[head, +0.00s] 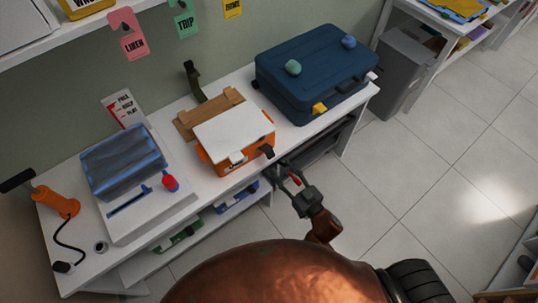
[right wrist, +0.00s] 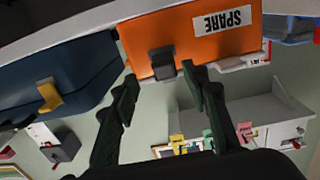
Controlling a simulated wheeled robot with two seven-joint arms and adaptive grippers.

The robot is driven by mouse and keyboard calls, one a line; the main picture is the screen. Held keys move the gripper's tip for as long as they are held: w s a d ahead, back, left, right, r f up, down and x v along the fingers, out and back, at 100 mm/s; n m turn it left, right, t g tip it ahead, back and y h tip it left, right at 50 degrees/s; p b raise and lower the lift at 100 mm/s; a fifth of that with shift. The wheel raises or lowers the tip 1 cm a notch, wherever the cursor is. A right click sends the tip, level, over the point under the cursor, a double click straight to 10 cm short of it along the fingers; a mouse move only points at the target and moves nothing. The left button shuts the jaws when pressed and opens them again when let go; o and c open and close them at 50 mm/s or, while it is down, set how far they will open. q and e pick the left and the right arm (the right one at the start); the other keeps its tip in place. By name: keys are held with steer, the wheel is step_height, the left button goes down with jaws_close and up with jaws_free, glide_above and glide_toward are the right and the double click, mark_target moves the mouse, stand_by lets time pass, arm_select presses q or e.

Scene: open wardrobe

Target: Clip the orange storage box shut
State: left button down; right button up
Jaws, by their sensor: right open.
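The orange storage box (head: 232,164) stands on the white bench with its white lid (head: 233,132) lying over the top. In the right wrist view, the box front (right wrist: 185,40) bears a SPARE label, and the dark clip (right wrist: 161,63) shows between the fingertips. My right gripper (head: 297,183) is open, just in front of the box; its fingers (right wrist: 158,78) are apart. Whether they touch the clip is unclear. My left gripper is out of view.
A blue suitcase (head: 312,75) with a yellow latch stands right of the box. A clear-topped blue case (head: 123,162) and an orange pump (head: 56,202) stand left. A brown cardboard piece (head: 186,124) lies behind the box. Open floor (head: 430,185) is at right.

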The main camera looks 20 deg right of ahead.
mark_target(271, 155)
steer(key=shift+w+a+r, duration=0.35)
steer(key=shift+w+r, duration=0.25)
steer(key=shift+w, duration=0.05)
steer(key=b+x, duration=0.1)
steer(key=x, duration=0.4)
steer(key=shift+w+a+f, duration=0.1)
steer(key=shift+w, duration=0.25)
steer(key=shift+w+a, duration=0.1)
steer(key=shift+w, duration=0.2)
steer(key=shift+c, duration=0.4)
steer(key=c, duration=1)
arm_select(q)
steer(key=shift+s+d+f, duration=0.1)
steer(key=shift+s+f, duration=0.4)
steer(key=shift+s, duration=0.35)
arm_select(e)
steer(key=shift+o, duration=0.2)
